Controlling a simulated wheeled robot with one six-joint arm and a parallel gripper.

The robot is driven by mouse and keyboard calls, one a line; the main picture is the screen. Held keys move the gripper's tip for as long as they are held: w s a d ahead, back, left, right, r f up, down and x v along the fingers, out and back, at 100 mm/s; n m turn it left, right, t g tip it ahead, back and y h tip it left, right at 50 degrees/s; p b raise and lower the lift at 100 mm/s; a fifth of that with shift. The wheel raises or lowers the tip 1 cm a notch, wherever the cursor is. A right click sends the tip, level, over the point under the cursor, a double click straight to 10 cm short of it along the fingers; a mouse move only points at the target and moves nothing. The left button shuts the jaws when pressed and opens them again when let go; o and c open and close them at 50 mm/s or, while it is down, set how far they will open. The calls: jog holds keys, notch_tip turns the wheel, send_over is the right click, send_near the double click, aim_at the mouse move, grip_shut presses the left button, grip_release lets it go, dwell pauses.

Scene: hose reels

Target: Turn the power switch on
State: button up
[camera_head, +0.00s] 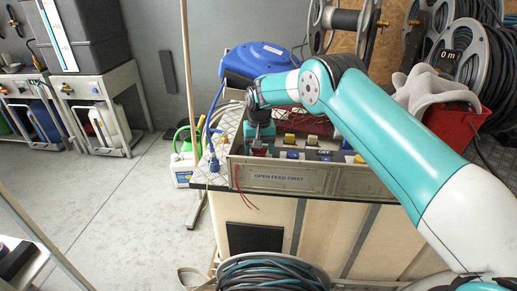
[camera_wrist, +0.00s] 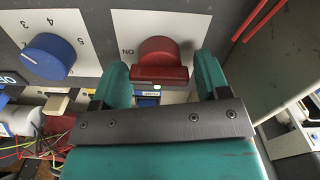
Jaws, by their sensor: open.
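A red rotary knob (camera_wrist: 160,60), which I take for the power switch, sits on a white plate with a label that reads ON upside down in the wrist view. My gripper (camera_wrist: 161,74) is open, with one teal finger on each side of the knob's bar. The bar lies nearly level across the picture, close to both fingertips; I cannot tell whether they touch it. In the head view my gripper (camera_head: 261,143) points down into the left end of the grey control box (camera_head: 278,178), largely hiding the red knob there.
A blue numbered dial (camera_wrist: 48,57) is beside the red knob. Loose thin wires (camera_wrist: 40,143) run near the lower left in the wrist view. A blue hose reel (camera_head: 262,60) stands behind my gripper, and a white jug (camera_head: 183,168) stands left of the box.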

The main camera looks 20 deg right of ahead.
notch_tip(320, 180, up, 17)
jog(key=shift+r, duration=0.2)
dwell(0.3)
jog(key=s+a+r+n+y+p, duration=0.1)
jog(key=s+a+r+n+p, duration=0.15)
jog(key=s+r, duration=0.6)
jog(key=s+a+r+n+y+p, duration=0.1)
jog(key=s+r+n+p, duration=0.3)
jog(key=s, duration=0.7)
jog(key=s+a+n+y, duration=0.1)
jog(key=s+n+y, duration=0.1)
jog(key=s, duration=2.2)
jog(key=shift+s+a+r+p, duration=0.15)
jog(key=shift+s+a+p, duration=0.1)
jog(key=shift+p, duration=0.15)
